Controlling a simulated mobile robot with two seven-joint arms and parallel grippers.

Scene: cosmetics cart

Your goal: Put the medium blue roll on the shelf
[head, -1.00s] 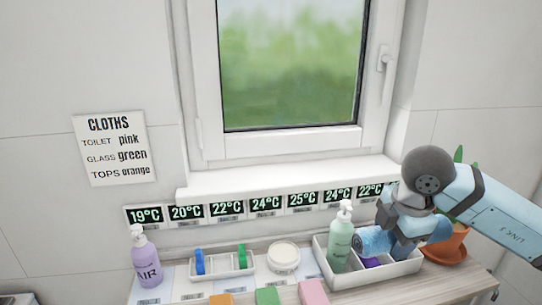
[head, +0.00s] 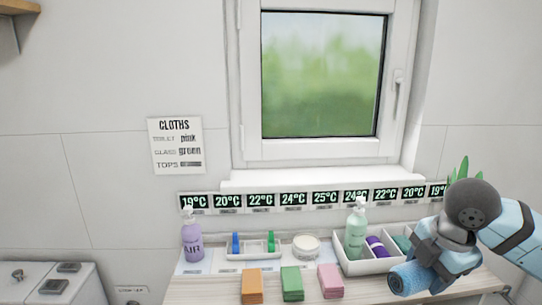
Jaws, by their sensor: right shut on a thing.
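The medium blue roll (head: 408,279) is held in my right gripper (head: 430,266), which is shut on it. The roll is tilted and sits in front of the right end of the white tray (head: 362,268), over the wooden top. Part of the roll is hidden by the gripper fingers. A wooden shelf (head: 18,7) on a bracket shows at the top left corner, cut off by the picture edge, far from the gripper. My left gripper is not in view.
The tray holds a green pump bottle (head: 357,236), a purple roll (head: 376,247) and a teal roll (head: 402,243). Orange (head: 252,286), green (head: 292,284) and pink (head: 331,281) cloths lie in front. A lilac bottle (head: 192,239) stands left. The wall below the shelf is clear.

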